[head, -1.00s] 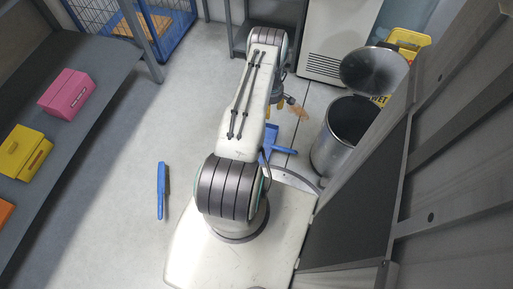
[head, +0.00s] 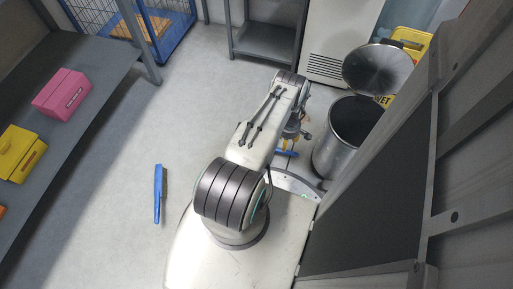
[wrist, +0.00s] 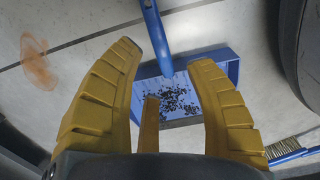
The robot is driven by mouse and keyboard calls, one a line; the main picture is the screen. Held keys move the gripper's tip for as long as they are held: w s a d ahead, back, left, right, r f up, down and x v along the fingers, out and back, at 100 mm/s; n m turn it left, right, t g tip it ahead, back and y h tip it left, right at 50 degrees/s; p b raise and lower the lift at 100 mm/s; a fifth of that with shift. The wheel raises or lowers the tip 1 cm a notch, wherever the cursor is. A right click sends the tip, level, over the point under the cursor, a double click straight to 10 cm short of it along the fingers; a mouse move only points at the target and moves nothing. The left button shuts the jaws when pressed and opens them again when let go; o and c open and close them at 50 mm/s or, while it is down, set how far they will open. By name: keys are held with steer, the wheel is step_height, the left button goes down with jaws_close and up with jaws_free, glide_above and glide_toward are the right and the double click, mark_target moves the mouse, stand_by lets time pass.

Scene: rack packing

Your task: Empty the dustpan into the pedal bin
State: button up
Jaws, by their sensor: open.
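The blue dustpan (wrist: 200,68) lies on the floor with dark crumbs in its pan. Its handle (wrist: 155,28) points up in the wrist view. My gripper (wrist: 166,57) is open, its yellow fingers spread on both sides of the dustpan in that view, with nothing held. In the head view my gripper (head: 294,136) is over the dustpan, and only a blue bit of the dustpan (head: 287,153) shows. The metal pedal bin (head: 327,160) stands just right of my gripper, its round lid (head: 376,72) raised. The inside of the bin is dark.
A blue brush (head: 158,193) lies on the floor at left; a bristled brush (wrist: 285,149) shows in the wrist view. A grey panel wall (head: 365,190) borders the right. A yellow sign (head: 412,45) stands behind the bin.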

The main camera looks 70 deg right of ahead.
steer(key=shift+f, duration=0.15)
step_height(320, 180, down, 6)
steer(key=b, duration=0.5)
steer(key=shift+f, duration=0.15)
step_height(320, 180, down, 2)
steer(key=b, duration=0.3)
steer(key=shift+f, duration=0.2)
steer(key=shift+c, duration=0.4)
jaws_close()
step_height(320, 180, up, 12)
steer(key=p, duration=0.8)
steer(key=shift+r, duration=0.1)
